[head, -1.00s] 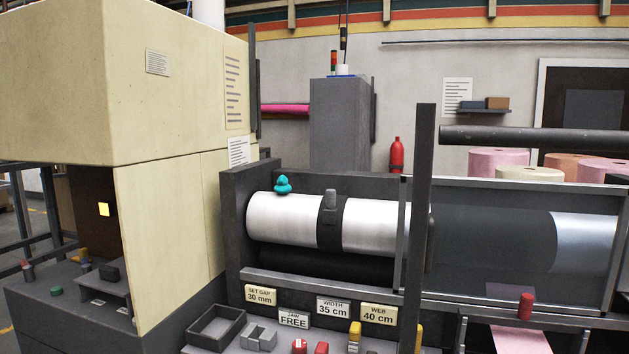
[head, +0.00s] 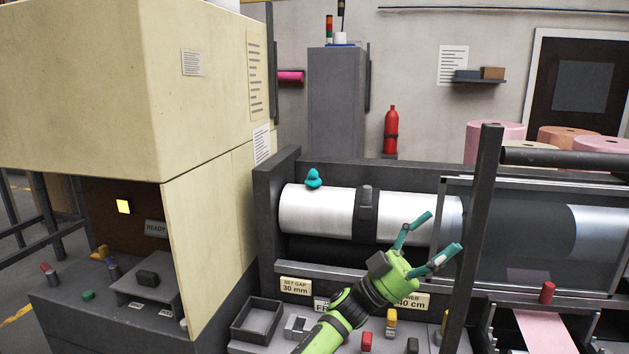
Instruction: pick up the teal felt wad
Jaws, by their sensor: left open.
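The teal felt wad (head: 313,178) is a small lumpy piece resting on top of the shiny metal roller (head: 325,212), near its left end. My left gripper (head: 425,238) is green with teal fingers. It is open and empty, in front of the roller's right part. It is to the right of the wad and lower in the picture, well apart from it. My right gripper is not in view.
A dark upright post (head: 473,240) and a framed clear guard (head: 520,235) stand right of my gripper. A dark band with a block (head: 367,205) wraps the roller. An open dark tray (head: 257,318) and small coloured parts lie on the front ledge.

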